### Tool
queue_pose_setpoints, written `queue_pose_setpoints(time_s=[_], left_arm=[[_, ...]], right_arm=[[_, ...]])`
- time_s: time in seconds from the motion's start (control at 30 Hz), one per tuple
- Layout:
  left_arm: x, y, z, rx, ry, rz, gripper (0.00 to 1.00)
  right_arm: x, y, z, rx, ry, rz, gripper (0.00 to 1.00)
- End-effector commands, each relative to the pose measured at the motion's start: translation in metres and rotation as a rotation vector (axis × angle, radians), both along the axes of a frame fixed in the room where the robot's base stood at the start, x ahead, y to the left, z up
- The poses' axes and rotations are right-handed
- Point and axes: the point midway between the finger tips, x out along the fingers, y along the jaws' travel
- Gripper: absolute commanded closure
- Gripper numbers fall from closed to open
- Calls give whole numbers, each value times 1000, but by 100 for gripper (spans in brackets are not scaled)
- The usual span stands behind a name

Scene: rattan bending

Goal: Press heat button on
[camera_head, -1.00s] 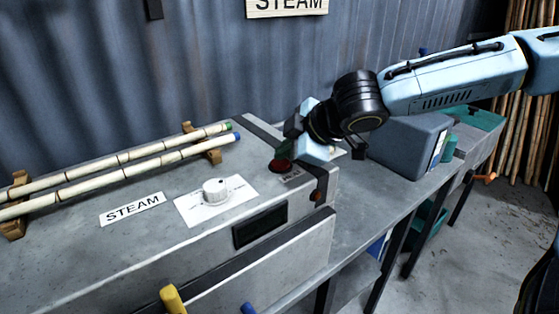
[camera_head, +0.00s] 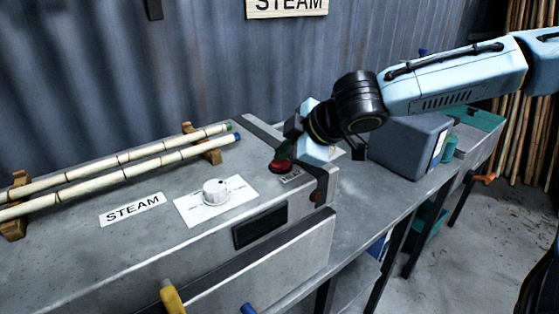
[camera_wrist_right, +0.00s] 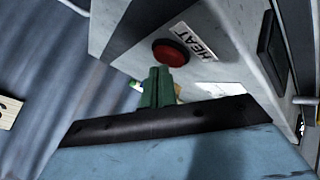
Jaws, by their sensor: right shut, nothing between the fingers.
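The red heat button (camera_head: 281,166) sits on top of the grey steam box, near its right end, beside a small HEAT label (camera_head: 290,178). It also shows in the right wrist view (camera_wrist_right: 170,53) as a round red dome. My right gripper (camera_head: 285,152) is shut and empty, with its green fingertips pointing down at the button. In the right wrist view the closed green fingertips (camera_wrist_right: 157,74) appear right at the button's edge. I cannot tell whether they touch it. My left gripper is not in view.
A white dial (camera_head: 215,191) sits on the box (camera_head: 150,245) left of the button. Two bamboo-like canes (camera_head: 110,176) rest on wooden supports along the box's back. A grey-blue case (camera_head: 410,146) stands on the bench to the right. The corrugated wall (camera_head: 120,80) is close behind.

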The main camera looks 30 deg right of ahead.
Motion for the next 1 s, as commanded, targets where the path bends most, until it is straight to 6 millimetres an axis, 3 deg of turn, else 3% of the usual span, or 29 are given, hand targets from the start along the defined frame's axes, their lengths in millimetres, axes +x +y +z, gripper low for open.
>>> queue_pose_setpoints(time_s=[1.0], left_arm=[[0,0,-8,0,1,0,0]], right_arm=[[0,0,-10,-1,2,-1,100]])
